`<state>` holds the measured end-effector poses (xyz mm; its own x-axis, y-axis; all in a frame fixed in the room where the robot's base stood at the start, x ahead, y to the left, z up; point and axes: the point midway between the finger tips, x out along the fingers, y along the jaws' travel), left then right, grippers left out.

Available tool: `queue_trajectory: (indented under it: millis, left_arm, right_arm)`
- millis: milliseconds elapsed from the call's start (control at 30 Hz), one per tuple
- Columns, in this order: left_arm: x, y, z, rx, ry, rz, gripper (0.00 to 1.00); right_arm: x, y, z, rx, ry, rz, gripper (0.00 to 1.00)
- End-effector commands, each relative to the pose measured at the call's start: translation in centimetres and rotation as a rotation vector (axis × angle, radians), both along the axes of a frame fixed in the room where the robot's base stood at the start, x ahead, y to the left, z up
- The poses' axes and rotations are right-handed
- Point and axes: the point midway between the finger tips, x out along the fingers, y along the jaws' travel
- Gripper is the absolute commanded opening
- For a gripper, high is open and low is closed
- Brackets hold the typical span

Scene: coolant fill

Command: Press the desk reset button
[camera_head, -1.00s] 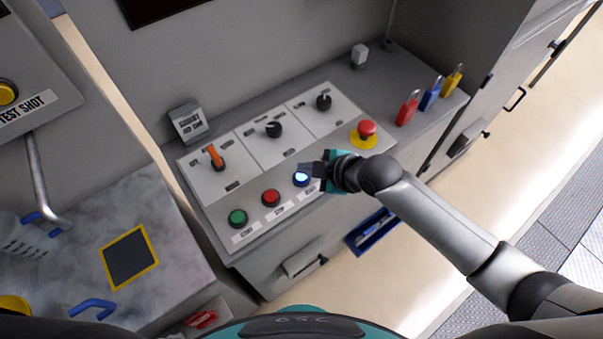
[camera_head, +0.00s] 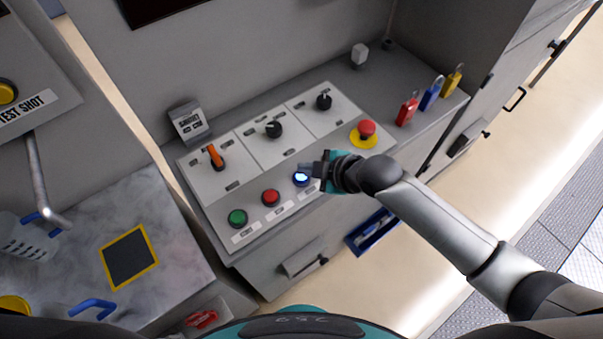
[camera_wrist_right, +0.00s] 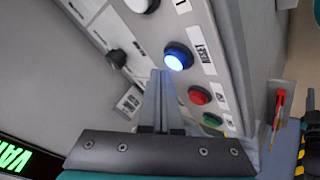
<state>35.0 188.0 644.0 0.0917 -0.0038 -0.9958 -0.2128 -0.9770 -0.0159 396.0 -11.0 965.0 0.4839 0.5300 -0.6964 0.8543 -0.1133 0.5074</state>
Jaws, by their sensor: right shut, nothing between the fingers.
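The blue reset button (camera_head: 301,177) is lit white-blue on the desk's sloped control panel (camera_head: 233,186). In the right wrist view the lit button (camera_wrist_right: 176,58) has a label reading RESET beside it. My right gripper (camera_head: 308,171) is shut and empty, with its fingertips right at the button in the head view. In the wrist view the fingertips (camera_wrist_right: 161,73) end just beside the lit button; I cannot tell whether they touch it. My left gripper is not in view.
A red button (camera_head: 270,197) and a green button (camera_head: 237,217) sit left of the reset button. A red emergency stop (camera_head: 366,129) is to its upper right. An orange-handled switch (camera_head: 215,156) and two black knobs stand behind. Padlocks (camera_head: 429,95) stand at the right.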

Motion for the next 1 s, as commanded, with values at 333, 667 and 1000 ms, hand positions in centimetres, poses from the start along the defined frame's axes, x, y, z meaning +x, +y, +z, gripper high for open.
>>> queue_trajectory:
  millis: [333,667,1000]
  left_arm:
    - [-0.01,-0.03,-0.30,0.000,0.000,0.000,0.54]
    - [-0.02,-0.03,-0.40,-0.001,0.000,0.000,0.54]
    - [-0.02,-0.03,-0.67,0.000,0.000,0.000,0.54]
  right_arm:
    - [0.02,-0.02,-0.68,-0.001,0.000,-0.001,0.00]
    - [0.02,-0.03,-0.83,-0.001,0.000,-0.001,0.00]
    - [0.02,-0.04,-1.25,-0.001,0.000,-0.001,0.00]
